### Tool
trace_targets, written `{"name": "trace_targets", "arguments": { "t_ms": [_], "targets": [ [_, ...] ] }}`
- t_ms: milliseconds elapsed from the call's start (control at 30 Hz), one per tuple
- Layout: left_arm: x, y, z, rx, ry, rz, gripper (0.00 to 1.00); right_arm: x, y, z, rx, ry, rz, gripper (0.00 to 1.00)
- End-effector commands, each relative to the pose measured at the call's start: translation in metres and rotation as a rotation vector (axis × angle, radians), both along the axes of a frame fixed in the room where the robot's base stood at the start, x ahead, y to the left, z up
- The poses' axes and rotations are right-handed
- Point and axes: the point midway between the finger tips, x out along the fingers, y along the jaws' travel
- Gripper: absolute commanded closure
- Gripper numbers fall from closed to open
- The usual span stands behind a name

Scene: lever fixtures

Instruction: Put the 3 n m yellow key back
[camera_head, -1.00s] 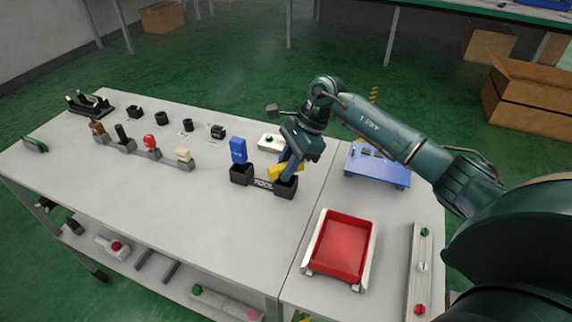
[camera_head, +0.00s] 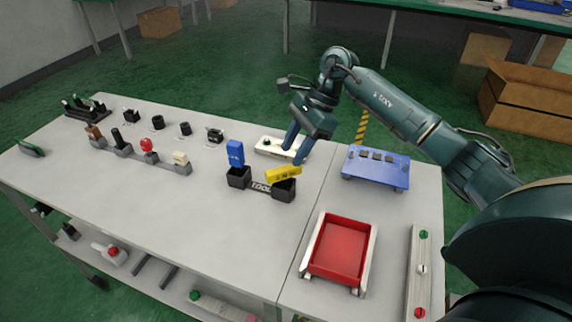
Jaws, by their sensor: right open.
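The yellow key (camera_head: 283,174) rests tilted, nearly lying, at the right black socket of the tool holder (camera_head: 284,191). Whether its lower end sits inside the socket I cannot tell. A blue key (camera_head: 236,153) stands upright in the left socket (camera_head: 239,178). My right gripper (camera_head: 295,148) is open and empty, just above and behind the yellow key, apart from it. My left gripper is not in view.
A red tray (camera_head: 340,249) stands at the front right, and a blue stand (camera_head: 376,168) behind it. A white switch box (camera_head: 281,147) lies behind the gripper. Levers (camera_head: 147,147) line the left. The table's front middle is clear.

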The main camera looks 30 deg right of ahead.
Motion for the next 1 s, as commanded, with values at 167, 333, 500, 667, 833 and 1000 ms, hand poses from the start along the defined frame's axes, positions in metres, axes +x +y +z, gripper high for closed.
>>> {"name": "trace_targets", "arguments": {
  "t_ms": [167, 333, 500, 667, 833, 1000],
  "targets": [
    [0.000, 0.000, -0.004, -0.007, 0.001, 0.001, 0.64, 0.000, -0.017, 0.031, -0.001, -0.003, -0.001, 0.59],
    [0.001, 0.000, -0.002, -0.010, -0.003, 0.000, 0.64, -0.001, -0.026, 0.048, 0.000, 0.000, -0.001, 0.59],
    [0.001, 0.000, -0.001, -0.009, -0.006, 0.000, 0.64, -0.002, -0.028, 0.052, 0.000, 0.002, 0.000, 0.59],
    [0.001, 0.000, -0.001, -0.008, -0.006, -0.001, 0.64, -0.002, -0.028, 0.052, 0.000, 0.002, 0.000, 0.59],
    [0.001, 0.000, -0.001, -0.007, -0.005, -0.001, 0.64, -0.002, -0.028, 0.052, 0.000, 0.001, 0.000, 0.59],
    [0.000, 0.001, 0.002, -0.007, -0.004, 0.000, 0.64, -0.002, -0.027, 0.056, 0.000, 0.001, 0.000, 0.59]
  ]
}}
